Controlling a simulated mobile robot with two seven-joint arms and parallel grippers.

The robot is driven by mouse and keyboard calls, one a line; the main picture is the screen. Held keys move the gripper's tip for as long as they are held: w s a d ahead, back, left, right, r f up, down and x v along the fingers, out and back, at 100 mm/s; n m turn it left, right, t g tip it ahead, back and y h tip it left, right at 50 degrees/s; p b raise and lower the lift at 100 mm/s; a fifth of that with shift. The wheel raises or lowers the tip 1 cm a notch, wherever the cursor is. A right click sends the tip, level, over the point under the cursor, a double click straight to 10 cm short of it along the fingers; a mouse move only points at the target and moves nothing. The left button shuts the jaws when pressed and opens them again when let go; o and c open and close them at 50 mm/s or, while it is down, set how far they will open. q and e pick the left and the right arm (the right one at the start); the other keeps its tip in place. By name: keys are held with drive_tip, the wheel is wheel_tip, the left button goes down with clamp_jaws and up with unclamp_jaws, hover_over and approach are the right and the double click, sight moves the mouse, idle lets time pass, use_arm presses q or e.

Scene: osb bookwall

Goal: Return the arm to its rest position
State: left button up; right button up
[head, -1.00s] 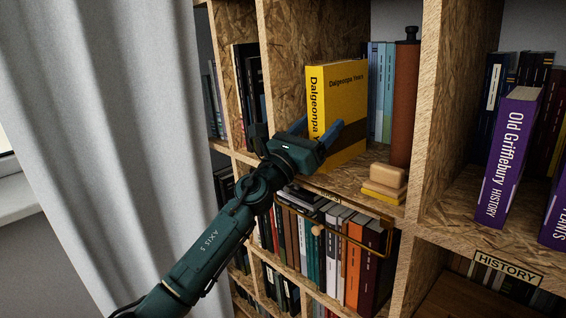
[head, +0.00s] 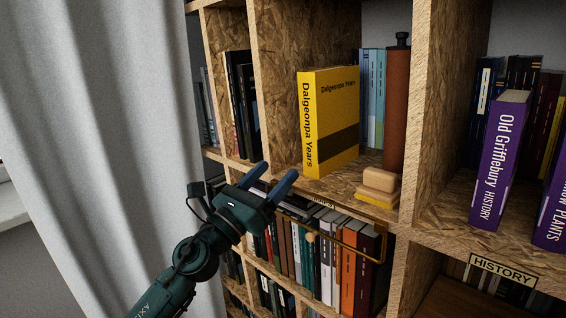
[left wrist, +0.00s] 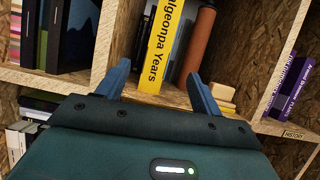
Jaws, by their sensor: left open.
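My left gripper (head: 271,180) is in the head view, below and left of the yellow book "Dalgeonpa Years" (head: 330,120). Its two blue fingers are spread apart with nothing between them. The yellow book stands upright on the shelf, apart from the fingers. In the left wrist view the open gripper (left wrist: 160,85) points toward the shelf, and the yellow book (left wrist: 160,45) shows beyond the gap between the fingers. My right gripper is in neither view.
The chipboard shelf wall (head: 425,110) stands right of the yellow book's compartment. A brown cylinder (head: 396,110) and small wooden blocks (head: 377,187) are beside the book. A purple book (head: 499,160) stands further right. A grey curtain (head: 90,130) hangs at left. A row of books (head: 320,255) fills the shelf below.

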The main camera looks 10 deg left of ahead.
use_arm(q)
drive_tip(key=s+a+f+n+y, duration=0.25)
drive_tip(key=s+f+n, duration=0.45)
drive_tip(key=n, duration=0.4)
drive_tip(key=s+a+f+n+y, duration=0.1)
drive_tip(key=s+f+n+y, duration=0.3)
drive_tip(key=f+n, duration=0.55)
drive_tip(key=s+a+f+n+g+y, duration=0.1)
drive_tip(key=s+f+n+g, duration=0.25)
drive_tip(key=s+n, duration=0.5)
drive_tip(key=s+f+n+g+y, duration=0.1)
drive_tip(key=s+f+n+g, duration=0.1)
drive_tip(key=s+f+n, duration=0.6)
wheel_tip(320, 180, up, 8)
drive_tip(key=w+g+p, duration=0.2)
drive_tip(key=g+p, duration=0.1)
drive_tip(key=p, duration=1.2)
drive_tip(key=shift+a+f+n+y, duration=0.15)
drive_tip(key=shift+a+n+y, duration=0.15)
drive_tip(key=shift+y, duration=0.15)
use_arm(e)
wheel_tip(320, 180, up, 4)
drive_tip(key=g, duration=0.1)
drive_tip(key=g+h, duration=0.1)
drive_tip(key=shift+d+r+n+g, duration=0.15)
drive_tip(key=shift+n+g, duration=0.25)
use_arm(q)
drive_tip(key=shift+f, duration=0.15)
